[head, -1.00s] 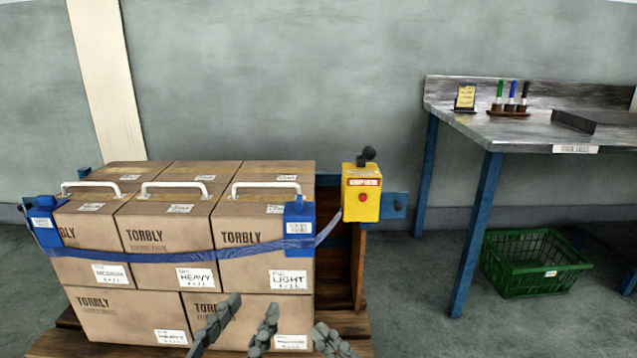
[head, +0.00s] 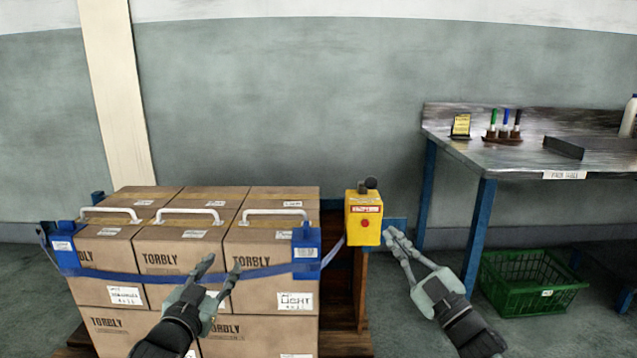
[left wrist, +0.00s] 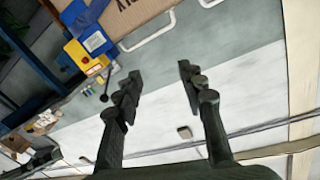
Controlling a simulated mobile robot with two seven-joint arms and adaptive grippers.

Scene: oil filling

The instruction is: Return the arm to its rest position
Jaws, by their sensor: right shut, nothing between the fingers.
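My left gripper (head: 221,266) is in front of the stacked boxes in the head view, its two fingers spread apart. In the left wrist view my left gripper (left wrist: 160,78) is open with nothing between its fingers. My right gripper (head: 391,233) is to the right of the yellow control box (head: 363,229) in the head view. Its fingertips are together with nothing held, pointing up and left. It appears close to the box's edge, but I cannot tell the depth between them.
Cardboard boxes (head: 185,248) with white handles stand on a wooden pallet, held by a blue strap (head: 262,272). A metal table (head: 500,155) stands at right with markers (head: 505,125). A green crate (head: 530,283) sits on the floor below it.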

